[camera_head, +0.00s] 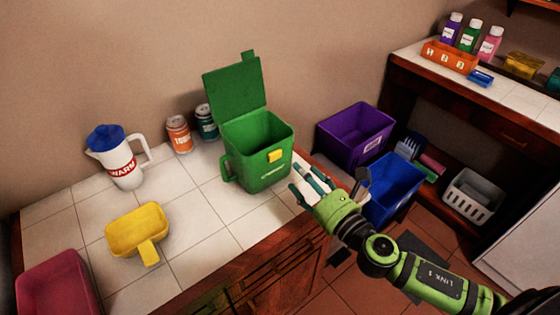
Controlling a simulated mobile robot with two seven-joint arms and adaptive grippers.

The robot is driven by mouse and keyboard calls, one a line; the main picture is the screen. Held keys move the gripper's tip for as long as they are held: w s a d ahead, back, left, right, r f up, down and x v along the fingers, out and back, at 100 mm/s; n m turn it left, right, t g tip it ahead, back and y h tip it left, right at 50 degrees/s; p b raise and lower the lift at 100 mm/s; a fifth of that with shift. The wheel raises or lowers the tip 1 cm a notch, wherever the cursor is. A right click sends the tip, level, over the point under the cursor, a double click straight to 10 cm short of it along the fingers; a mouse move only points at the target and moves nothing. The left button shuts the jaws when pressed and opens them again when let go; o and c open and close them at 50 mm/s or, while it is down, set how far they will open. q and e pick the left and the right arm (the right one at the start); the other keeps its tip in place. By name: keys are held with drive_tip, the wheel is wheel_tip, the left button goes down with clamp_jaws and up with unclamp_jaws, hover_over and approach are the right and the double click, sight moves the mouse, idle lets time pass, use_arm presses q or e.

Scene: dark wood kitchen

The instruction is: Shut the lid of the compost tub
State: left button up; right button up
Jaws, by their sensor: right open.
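The green compost tub (254,158) stands upright on the tiled counter, with a yellow latch (275,156) on its front and a handle on its left side. Its green lid (236,93) is open, swung up and tilted back at the rear of the tub. My right gripper (305,186) is open and empty, just right of the tub's lower right side near the counter's edge. I cannot tell whether a finger touches the tub. My left gripper is out of view.
A white jug (118,165), two cans (179,135), a yellow scoop (137,232) and a maroon bin (57,287) stand on the counter. Purple (357,134) and blue (393,188) bins sit lower, right of the counter. Tiles before the tub are clear.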

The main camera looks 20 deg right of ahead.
sight(276, 156)
drive_tip(key=w+a, duration=0.1)
drive_tip(key=w, duration=0.1)
drive_tip(key=w+a+n+p, duration=0.1)
drive_tip(key=w+a+n+y+p, duration=0.1)
drive_tip(key=w, duration=0.1)
drive_tip(key=shift+w+r, duration=0.15)
drive_tip(key=shift+w, duration=0.15)
drive_tip(key=shift+w+a, duration=0.2)
drive_tip(key=shift+w, duration=0.25)
drive_tip(key=shift+c, duration=0.4)
clamp_jaws()
drive_tip(key=shift+p, duration=0.3)
